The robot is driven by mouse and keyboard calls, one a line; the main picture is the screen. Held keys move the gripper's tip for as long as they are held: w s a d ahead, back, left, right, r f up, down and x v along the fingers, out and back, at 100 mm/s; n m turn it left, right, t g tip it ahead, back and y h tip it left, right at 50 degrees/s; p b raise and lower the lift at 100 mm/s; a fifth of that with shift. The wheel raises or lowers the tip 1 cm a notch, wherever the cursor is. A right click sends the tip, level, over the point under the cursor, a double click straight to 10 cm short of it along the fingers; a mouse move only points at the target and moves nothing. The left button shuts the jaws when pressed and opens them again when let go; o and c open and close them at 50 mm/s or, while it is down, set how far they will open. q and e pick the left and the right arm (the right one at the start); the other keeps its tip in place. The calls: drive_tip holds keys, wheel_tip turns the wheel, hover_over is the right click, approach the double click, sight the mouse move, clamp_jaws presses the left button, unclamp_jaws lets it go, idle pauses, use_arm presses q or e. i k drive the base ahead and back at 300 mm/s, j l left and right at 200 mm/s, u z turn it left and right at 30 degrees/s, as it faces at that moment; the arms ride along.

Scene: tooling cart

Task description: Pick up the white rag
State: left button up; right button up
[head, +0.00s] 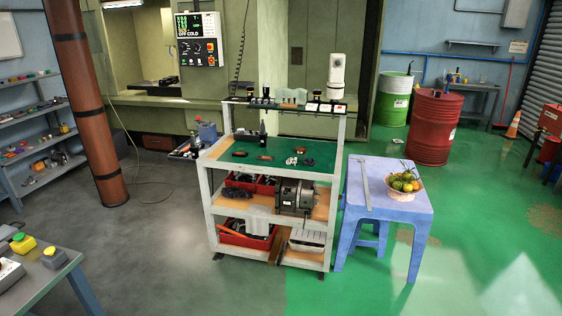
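A pale grey-white cloth (258,221), which looks like the rag, hangs over the rim of a red bin (234,238) on the bottom shelf of the tooling cart (206,196). It is small in the view, and its folds and far side cannot be made out. The cart stands in the middle of the room, some distance ahead. Neither of my grippers shows in the head view.
A blue table (417,205) with a fruit basket (401,193) stands close to the cart's right, a blue stool (368,234) under it. A brown column (84,100) and workbench (40,290) are at left. Floor before the cart is clear.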

sight(290, 160)
drive_tip(key=i+l, duration=0.15)
drive_tip(key=i, duration=0.5)
drive_tip(key=i+l, duration=0.15)
drive_tip(key=i, duration=0.5)
drive_tip(key=l+z, duration=0.05)
